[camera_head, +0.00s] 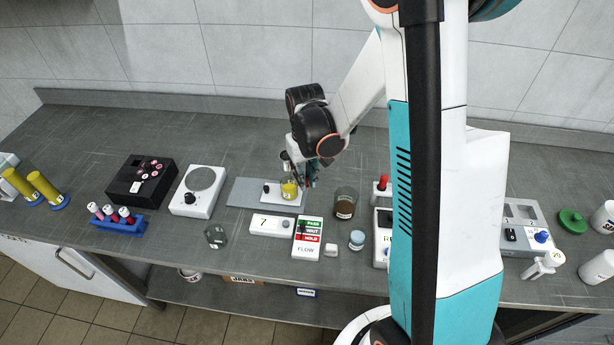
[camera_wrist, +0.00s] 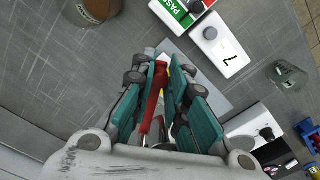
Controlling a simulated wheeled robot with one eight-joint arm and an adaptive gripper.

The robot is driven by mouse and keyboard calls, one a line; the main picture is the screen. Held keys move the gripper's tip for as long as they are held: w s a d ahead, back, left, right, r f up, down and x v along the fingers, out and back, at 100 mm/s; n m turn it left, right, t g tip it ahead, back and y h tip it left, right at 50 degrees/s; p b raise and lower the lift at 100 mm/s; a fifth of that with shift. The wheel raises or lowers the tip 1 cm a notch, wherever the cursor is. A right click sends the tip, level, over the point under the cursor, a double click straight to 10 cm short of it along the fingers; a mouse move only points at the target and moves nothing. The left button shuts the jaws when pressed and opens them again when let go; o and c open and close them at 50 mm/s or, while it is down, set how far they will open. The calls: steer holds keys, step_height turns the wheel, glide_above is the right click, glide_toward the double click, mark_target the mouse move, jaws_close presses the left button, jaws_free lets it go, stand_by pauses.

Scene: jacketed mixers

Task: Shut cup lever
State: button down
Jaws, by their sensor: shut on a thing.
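A yellow cup (camera_head: 289,191) stands on a small white base (camera_head: 280,201) on a flat grey plate (camera_head: 243,193). My gripper (camera_head: 310,178) is low beside the cup, at its right and a little behind. In the wrist view my gripper (camera_wrist: 170,76) has its teal fingers closed on a long red lever (camera_wrist: 156,100). Only a sliver of yellow shows beyond the fingers there. How the lever joins the cup is hidden by the fingers.
A clear glass (camera_head: 216,236) stands near the front. The counter behind the plate is clear.

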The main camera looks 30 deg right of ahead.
steer(key=w+a+m+b, duration=0.2)
steer(key=a+m+b, duration=0.1)
steer(key=a+m, duration=0.3)
stand_by(0.5)
stand_by(0.3)
steer(key=c, duration=1.6)
jaws_free()
steer(key=shift+a, duration=0.1)
steer(key=shift+o, duration=0.2)
steer(key=shift+r, duration=0.1)
step_height(320, 180, up, 12)
